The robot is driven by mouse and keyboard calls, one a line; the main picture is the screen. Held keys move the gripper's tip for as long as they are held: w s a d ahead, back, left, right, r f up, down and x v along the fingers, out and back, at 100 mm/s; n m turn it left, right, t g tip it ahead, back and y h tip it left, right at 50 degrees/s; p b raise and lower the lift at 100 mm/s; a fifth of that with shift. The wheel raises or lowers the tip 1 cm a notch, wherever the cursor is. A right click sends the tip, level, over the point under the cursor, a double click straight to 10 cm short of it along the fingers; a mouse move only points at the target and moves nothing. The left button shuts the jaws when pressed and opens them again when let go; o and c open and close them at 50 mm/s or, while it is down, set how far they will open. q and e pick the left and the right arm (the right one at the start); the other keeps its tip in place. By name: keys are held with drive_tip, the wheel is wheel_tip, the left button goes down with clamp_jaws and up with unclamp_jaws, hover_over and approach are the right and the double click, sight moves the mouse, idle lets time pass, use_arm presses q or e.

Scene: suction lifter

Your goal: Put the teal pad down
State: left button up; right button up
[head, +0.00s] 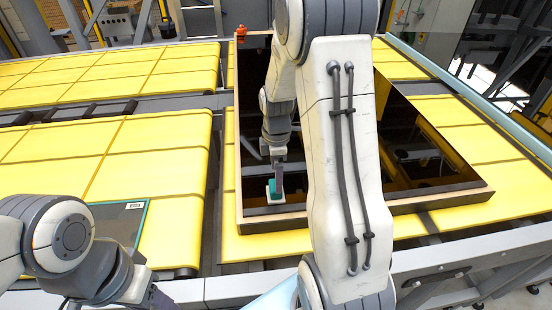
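The small teal pad (272,189), with a pale part at its lower edge, is at the near left corner of a dark, glossy panel (400,170) in a brown frame. My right arm reaches over the panel. Its gripper (277,180) points down at the pad and looks shut on it. The fingers are small here and partly hide the pad. I cannot tell whether the pad touches the panel. My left arm is low at the left. Its gripper fingers are not visible.
Yellow padded surfaces (160,150) lie left of the panel and around it. A dark, teal-edged sheet (118,217) lies by my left arm. A small orange-red object (241,33) sits at the panel's far left corner. Metal rails run along the front and right. My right arm hides the panel's middle.

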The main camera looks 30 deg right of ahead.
wheel_tip(320, 180, up, 8)
drive_tip(key=s+a+r, duration=0.1)
drive_tip(key=a, duration=0.7)
drive_tip(key=s+a+m+y, duration=0.1)
drive_tip(key=s+a+m, duration=0.4)
drive_tip(key=s+a, duration=1.3)
drive_tip(key=shift+s+f+m+b, duration=0.15)
drive_tip(key=shift+s+m+b, duration=0.25)
drive_tip(key=shift+s, duration=0.55)
drive_tip(key=shift+a, duration=0.1)
drive_tip(key=shift+f+b, duration=2.15)
drive_tip(key=shift+b, duration=0.05)
